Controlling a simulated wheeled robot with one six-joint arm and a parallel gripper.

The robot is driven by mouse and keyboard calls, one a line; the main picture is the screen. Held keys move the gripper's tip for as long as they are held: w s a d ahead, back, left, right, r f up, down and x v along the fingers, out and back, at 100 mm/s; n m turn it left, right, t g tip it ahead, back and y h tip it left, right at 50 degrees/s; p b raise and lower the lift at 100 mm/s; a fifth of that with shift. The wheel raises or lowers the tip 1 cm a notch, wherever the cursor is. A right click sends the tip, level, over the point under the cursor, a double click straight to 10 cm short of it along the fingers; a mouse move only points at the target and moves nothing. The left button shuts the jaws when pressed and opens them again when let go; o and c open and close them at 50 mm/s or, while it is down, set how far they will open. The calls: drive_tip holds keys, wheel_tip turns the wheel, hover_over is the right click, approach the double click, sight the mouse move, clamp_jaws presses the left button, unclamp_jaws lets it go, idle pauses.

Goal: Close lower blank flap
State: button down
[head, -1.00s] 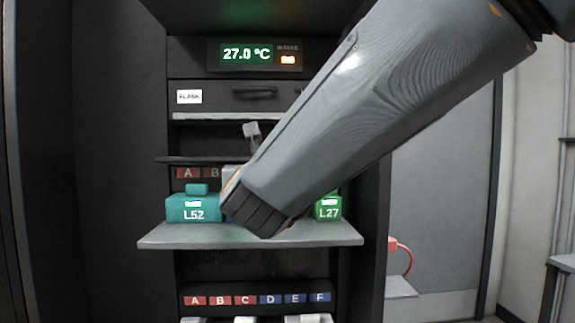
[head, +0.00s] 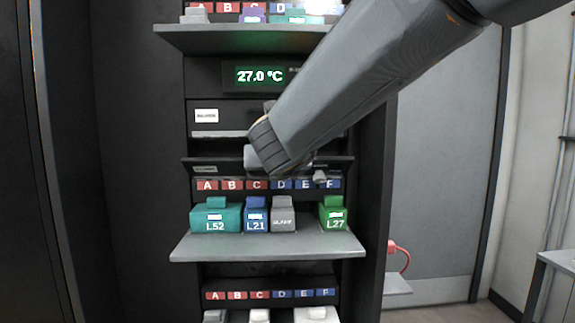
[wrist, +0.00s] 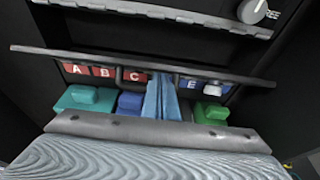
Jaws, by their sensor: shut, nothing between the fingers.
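The lower blank flap (head: 335,161) shows in the head view as a thin dark panel standing out above the row of lettered labels. In the wrist view the flap (wrist: 95,60) is a long dark edge crossing the picture, so it looks open. My gripper (wrist: 161,78) is shut and empty, its bluish fingers together at the middle of the flap's edge. I cannot tell whether the fingertips touch it. In the head view my arm hides the fingers and part of the flap.
Below the flap, a grey shelf (head: 270,247) holds the teal L52 (head: 228,218), blue L21 (head: 256,222), a grey module (head: 284,218) and the green L27 (head: 334,218). Above are another panel with a pale ledge (head: 218,134) and a 27.0 °C display (head: 260,76).

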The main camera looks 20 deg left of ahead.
drive_tip(key=w+r, duration=0.1)
drive_tip(key=w+r+p, duration=0.1)
drive_tip(key=r, duration=0.1)
drive_tip(key=w+a+r+p, duration=0.1)
drive_tip(key=shift+w+a+r, duration=0.1)
drive_tip(key=shift+r, duration=0.2)
drive_tip(key=shift+w+a+r+p, duration=0.2)
drive_tip(key=shift+w+r+p, duration=0.05)
drive_tip(key=shift+w, duration=0.2)
drive_tip(key=shift+w+a+r+p, duration=0.15)
drive_tip(key=shift+w+r+p, duration=0.1)
drive_tip(key=shift+w, duration=0.15)
